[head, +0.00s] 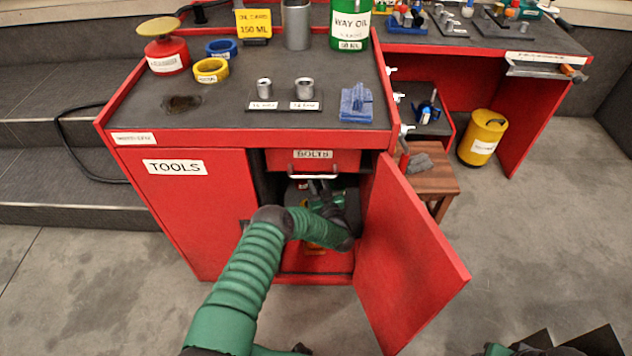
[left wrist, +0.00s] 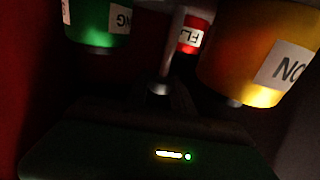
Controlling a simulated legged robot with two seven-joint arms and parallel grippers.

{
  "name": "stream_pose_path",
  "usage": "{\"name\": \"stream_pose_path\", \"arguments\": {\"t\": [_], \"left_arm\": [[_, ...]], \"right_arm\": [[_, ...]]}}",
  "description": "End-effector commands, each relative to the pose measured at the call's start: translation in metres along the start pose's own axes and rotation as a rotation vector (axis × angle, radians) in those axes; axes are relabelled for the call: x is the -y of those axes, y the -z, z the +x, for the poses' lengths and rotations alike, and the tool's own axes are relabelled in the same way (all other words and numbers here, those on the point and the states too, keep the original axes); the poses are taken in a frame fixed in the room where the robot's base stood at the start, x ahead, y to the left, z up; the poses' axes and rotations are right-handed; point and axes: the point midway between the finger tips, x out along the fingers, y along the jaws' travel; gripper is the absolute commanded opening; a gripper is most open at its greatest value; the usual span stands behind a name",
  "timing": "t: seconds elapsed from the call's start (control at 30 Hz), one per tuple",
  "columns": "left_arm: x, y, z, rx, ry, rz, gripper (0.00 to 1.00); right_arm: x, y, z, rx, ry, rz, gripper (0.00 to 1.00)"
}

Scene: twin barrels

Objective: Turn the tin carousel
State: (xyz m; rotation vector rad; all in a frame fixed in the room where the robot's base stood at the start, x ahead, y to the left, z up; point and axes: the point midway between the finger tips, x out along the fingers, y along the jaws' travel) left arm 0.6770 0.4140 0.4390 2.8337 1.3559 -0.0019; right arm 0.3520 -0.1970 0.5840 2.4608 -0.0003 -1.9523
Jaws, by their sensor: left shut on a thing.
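The tin carousel is inside the open red cabinet and shows best in the left wrist view. A green tin (left wrist: 100,22) is at upper left, a red tin (left wrist: 190,38) behind, and an orange-yellow tin (left wrist: 245,55) at right. A grey upright post (left wrist: 173,45) stands between them. My left gripper (head: 318,188) reaches into the cabinet below the bolts drawer. Its dark fingers (left wrist: 163,98) meet the lower end of the post and appear shut on it; the exact contact is dark. The head view mostly hides the carousel behind my arm.
The cabinet door (head: 410,255) stands open at right, close to my left arm. The bolts drawer (head: 313,160) with its pale handle is just above. The worktop (head: 225,105) holds tins, rings and sockets. A wooden stool (head: 432,180) stands behind the door.

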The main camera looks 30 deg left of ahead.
Motion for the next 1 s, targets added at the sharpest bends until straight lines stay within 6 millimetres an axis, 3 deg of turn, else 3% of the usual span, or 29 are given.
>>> {"name": "stream_pose_path", "arguments": {"t": [0.7, 0.73, 0.87, 1.0], "left_arm": [[-0.0005, 0.0014, 0.0005, -0.002, 0.043, -0.001, 0.00], [-0.0005, 0.0014, 0.0006, -0.002, 0.043, -0.001, 0.31], [-0.0005, 0.0011, 0.0004, -0.002, 0.043, -0.001, 0.48], [-0.0004, 0.0008, 0.0003, -0.001, 0.042, -0.001, 0.50]], "right_arm": [[0.0000, -0.0006, 0.0028, 0.000, 0.000, 0.000, 0.50], [0.0000, -0.0006, 0.0028, 0.000, 0.000, 0.000, 0.50], [0.0000, -0.0006, 0.0028, 0.000, 0.000, 0.000, 0.50], [0.0000, -0.0006, 0.0028, 0.000, 0.000, 0.000, 0.50]]}}
